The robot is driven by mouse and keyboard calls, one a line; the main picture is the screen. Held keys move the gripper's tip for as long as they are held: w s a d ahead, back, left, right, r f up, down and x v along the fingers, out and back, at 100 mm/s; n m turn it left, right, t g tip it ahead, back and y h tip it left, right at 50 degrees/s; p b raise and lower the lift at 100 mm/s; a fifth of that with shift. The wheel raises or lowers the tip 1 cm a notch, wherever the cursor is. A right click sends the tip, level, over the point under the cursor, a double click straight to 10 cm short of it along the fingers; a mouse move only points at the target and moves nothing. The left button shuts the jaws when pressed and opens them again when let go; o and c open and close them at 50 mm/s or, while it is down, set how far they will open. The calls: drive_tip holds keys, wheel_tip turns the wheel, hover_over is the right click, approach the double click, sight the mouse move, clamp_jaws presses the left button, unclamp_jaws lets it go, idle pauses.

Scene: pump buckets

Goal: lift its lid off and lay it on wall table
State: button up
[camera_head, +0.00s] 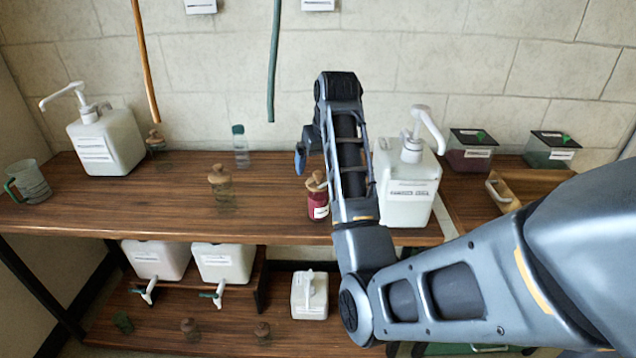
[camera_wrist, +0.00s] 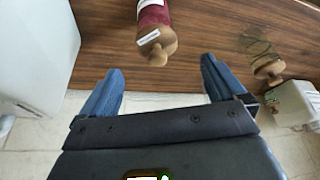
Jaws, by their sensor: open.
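A small jar with dark red contents (camera_head: 319,207) and a white label stands on the wall table (camera_head: 120,208), near its front edge. Its wooden stopper lid (camera_head: 316,182) is seated in its neck. The wrist view also shows the red jar (camera_wrist: 153,14) and its lid (camera_wrist: 160,47), with a small white tag by the lid. My gripper (camera_wrist: 161,84) is open and empty, and the lid shows just beyond the gap between its blue fingers, apart from them. In the head view one blue fingertip (camera_head: 300,158) shows above and left of the lid; my arm hides the rest.
A white pump bucket (camera_head: 407,188) stands close right of the red jar. A clear stoppered jar (camera_head: 221,190) stands to the left, with bare tabletop between. Another pump bucket (camera_head: 105,142) stands far left. Hoses (camera_head: 275,60) hang behind; white containers (camera_head: 223,262) sit below.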

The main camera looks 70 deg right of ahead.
sight(318, 173)
drive_tip(key=x, duration=0.6)
drive_tip(key=shift+d+f+p, duration=0.15)
drive_tip(key=shift+d+p, duration=0.2)
drive_tip(key=shift+c, duration=0.5)
drive_tip(key=c, duration=1)
